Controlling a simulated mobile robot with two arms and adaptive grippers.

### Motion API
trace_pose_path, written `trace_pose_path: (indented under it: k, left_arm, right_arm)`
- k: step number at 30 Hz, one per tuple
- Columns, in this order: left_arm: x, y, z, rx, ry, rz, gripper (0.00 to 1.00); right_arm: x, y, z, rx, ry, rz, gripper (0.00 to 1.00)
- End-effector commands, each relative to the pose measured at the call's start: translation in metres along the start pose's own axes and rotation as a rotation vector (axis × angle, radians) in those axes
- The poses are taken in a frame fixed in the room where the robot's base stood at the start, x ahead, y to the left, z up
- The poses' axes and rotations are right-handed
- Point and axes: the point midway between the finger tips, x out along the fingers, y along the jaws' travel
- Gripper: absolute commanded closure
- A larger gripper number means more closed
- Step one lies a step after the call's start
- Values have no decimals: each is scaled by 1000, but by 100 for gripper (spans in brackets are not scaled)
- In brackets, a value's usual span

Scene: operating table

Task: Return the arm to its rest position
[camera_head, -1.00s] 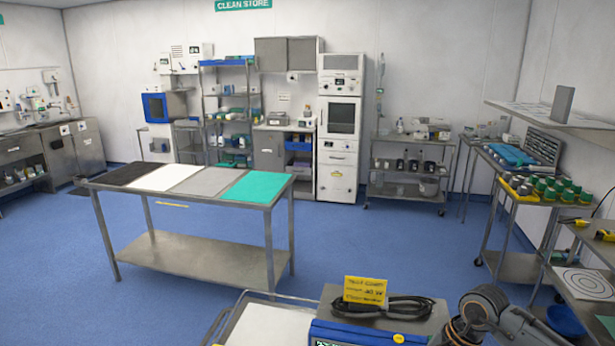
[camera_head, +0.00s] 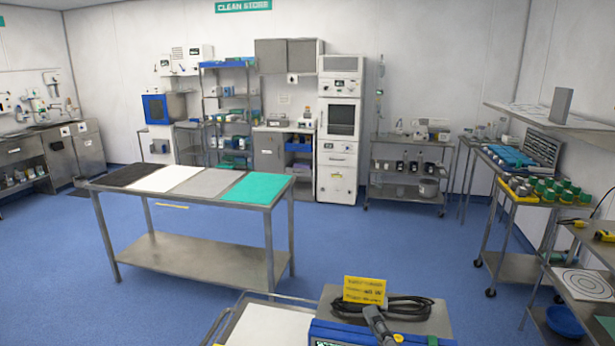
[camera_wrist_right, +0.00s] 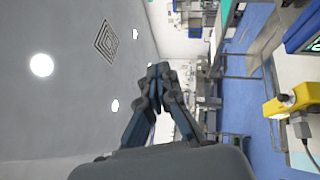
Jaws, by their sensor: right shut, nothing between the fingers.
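My right gripper (camera_head: 375,316) shows as a grey tip at the bottom of the head view, in front of the blue-fronted device on the near cart. In the right wrist view its dark fingers (camera_wrist_right: 158,72) meet at the tips with nothing between them. Most of my right arm is out of the head view. My left gripper is in neither view.
The near cart holds a yellow card (camera_head: 364,290), a coiled black cable (camera_head: 400,310) and a blue device (camera_head: 335,332). A steel table (camera_head: 215,202) with coloured mats stands beyond it. Shelves (camera_head: 590,285) line the right. Blue floor (camera_head: 60,270) is clear at left.

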Motion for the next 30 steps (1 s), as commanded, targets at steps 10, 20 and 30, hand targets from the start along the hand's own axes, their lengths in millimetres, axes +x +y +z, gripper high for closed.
trace_pose_path:
  k: [10,20,30]
  left_arm:
    - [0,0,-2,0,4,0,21]
    - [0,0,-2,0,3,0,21]
    - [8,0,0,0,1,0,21]
  right_arm:
    - [-155,-143,27,980,-640,-663,100]
    - [-290,-175,-25,1390,-1058,-1075,100]
    - [-330,-233,-56,1463,-1198,-1221,100]
